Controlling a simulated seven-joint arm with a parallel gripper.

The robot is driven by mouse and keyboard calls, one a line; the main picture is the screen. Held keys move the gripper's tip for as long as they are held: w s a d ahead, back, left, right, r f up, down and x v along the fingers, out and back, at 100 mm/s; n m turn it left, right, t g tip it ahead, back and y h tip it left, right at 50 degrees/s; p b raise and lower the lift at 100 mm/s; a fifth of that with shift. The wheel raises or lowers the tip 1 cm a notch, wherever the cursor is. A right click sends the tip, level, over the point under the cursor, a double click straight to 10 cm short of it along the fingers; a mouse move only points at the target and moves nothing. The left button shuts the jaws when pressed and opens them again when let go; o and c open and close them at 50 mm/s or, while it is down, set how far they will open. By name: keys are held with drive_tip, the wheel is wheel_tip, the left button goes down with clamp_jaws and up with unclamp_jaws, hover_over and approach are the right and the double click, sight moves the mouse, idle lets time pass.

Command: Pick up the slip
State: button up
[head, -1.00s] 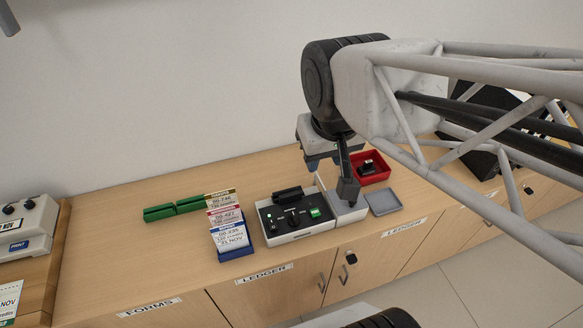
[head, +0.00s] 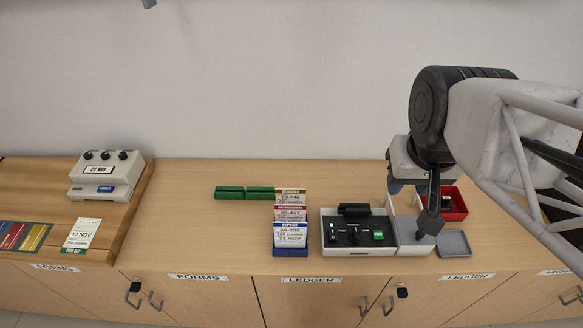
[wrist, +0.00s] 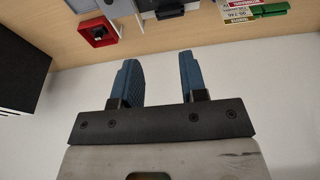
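Paper slips show in two places, and I cannot tell which one the task means. A white slip with a green foot (head: 83,235), printed 13 NOV, lies on the left counter. Printed slips (head: 290,232) stand in tiers in a blue rack (head: 291,252) at mid-counter; they also show at the top right of the wrist view (wrist: 238,12). My gripper (wrist: 158,62) has two blue fingers wide apart with nothing between them. In the head view it is largely hidden by my arm, above the back of the counter, right of the rack and far from the left slip.
A control box (head: 352,240) with a green button stands right of the rack. A red tray (head: 460,205) and a grey tray (head: 455,243) are further right. Green blocks (head: 245,192) lie behind the rack. A dial machine (head: 104,178) stands left.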

drive_tip(key=shift+c, duration=0.6)
drive_tip(key=w+a+f+n+g, duration=0.1)
drive_tip(key=w+a+f+n, duration=0.4)
drive_tip(key=a+n, duration=0.1)
drive_tip(key=w+a+f+n, duration=0.6)
drive_tip(key=a, duration=0.1)
drive_tip(key=w+a+f+n+g, duration=0.1)
drive_tip(key=w+a+f+n, duration=0.5)
drive_tip(key=shift+a+f+g, duration=0.2)
drive_tip(key=shift+g, duration=0.1)
drive_tip(key=shift+a+f, duration=0.1)
drive_tip(key=shift+f, duration=0.05)
